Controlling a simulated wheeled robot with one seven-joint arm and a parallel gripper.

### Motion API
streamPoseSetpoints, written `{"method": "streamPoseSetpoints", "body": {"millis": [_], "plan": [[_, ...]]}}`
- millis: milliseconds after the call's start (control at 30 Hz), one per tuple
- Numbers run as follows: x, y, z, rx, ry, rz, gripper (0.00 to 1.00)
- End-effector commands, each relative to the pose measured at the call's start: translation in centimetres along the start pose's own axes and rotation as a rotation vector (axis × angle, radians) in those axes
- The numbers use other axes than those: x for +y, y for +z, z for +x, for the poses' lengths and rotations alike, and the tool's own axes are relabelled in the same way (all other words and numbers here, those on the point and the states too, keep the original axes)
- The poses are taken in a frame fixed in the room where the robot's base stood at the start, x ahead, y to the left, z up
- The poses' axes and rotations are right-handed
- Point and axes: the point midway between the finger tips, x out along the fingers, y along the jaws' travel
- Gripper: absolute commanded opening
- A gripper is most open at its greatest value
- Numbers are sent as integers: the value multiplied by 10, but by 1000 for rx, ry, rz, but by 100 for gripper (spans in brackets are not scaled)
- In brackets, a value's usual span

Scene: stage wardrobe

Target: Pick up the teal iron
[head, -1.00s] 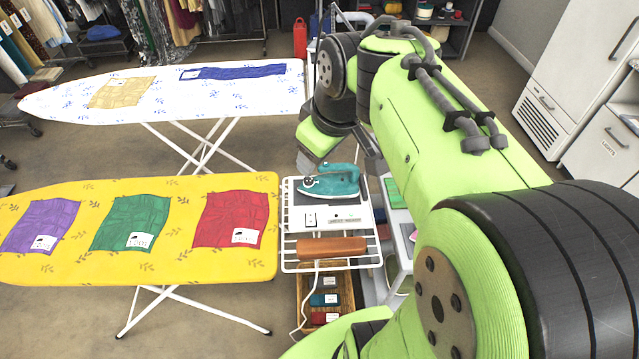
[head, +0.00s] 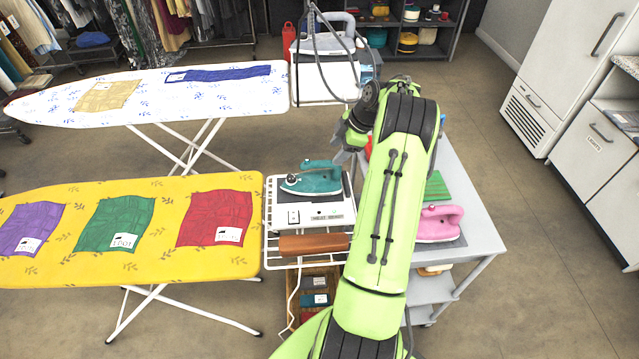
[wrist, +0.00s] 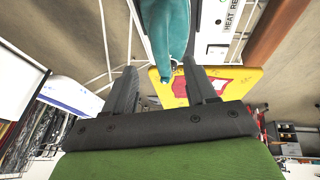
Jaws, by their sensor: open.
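The teal iron (head: 318,180) lies flat on a dark plate on top of a white labelled block (head: 310,217), on a white wire rack (head: 269,246) at the right end of the yellow ironing board. My gripper (head: 341,157) is just right of and behind the iron in the head view, partly hidden by my arm. In the wrist view my gripper (wrist: 160,68) is open, with two dark fingers apart and nothing clasped. The iron (wrist: 170,32) shows beyond the fingertips, near the top edge. Whether they touch it I cannot tell.
The yellow board (head: 60,260) carries purple, green and red cloths. A brown roll (head: 312,245) lies on the rack. A pink iron (head: 438,223) stands on a grey table (head: 478,235) right of my arm. A white ironing board (head: 150,105) stands behind.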

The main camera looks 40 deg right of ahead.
Motion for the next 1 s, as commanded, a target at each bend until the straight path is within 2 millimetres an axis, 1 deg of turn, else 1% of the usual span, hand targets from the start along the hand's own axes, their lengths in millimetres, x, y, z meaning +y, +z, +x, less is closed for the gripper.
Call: {"method": "streamPoseSetpoints", "body": {"millis": [33, 100, 267, 400, 500, 567, 733, 1000], "plan": [[-1, 0, 13, 0, -3, 1, 56], [0, 0, 23, 0, -2, 0, 56], [0, -2, 36, -1, -1, 1, 56], [-2, -8, 60, 1, -4, 1, 56], [-2, -8, 78, -1, -3, 1, 56], [-1, -7, 82, -2, 0, 2, 56], [-1, -7, 81, -3, 1, 2, 56], [-1, -7, 81, -2, 0, 2, 15]]}}
